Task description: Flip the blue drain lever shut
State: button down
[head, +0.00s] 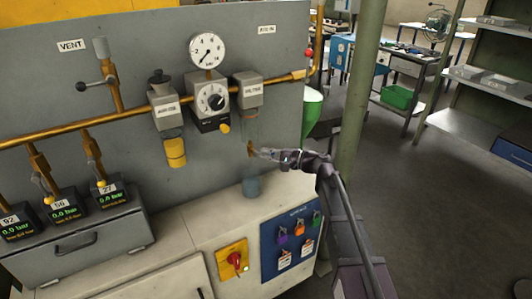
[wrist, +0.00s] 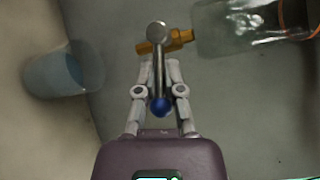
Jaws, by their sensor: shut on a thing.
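The blue drain lever (wrist: 161,107) shows in the wrist view as a metal rod with a blue ball at its near end. Its far end sits on a small brass drain valve (wrist: 180,38). My gripper (wrist: 160,70) has one finger on each side of the rod and is shut on the lever. In the head view my gripper (head: 260,153) is at the brass valve (head: 250,148), below the clear bowl (head: 251,127) of the right-hand grey unit. The lever itself cannot be made out there. The clear bowl also shows in the wrist view (wrist: 240,30).
A grey-blue cup (head: 252,187) stands on the bench below the valve; it also shows in the wrist view (wrist: 55,75). A yellow bowl (head: 176,152) and a gauge (head: 208,51) are to the left. A green post (head: 361,85) stands right of my arm.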

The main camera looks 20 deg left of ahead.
jog(key=shift+r+n+h+p, duration=0.5)
jog(key=shift+n+p, duration=0.1)
jog(key=shift+p, duration=0.5)
jog(key=shift+w, duration=0.1)
jog(key=shift+f+h, duration=0.1)
jog(key=shift+h, duration=0.2)
jog(key=c, duration=0.7)
grip_release()
jog(key=shift+c, duration=0.2)
jog(key=shift+f, duration=0.2)
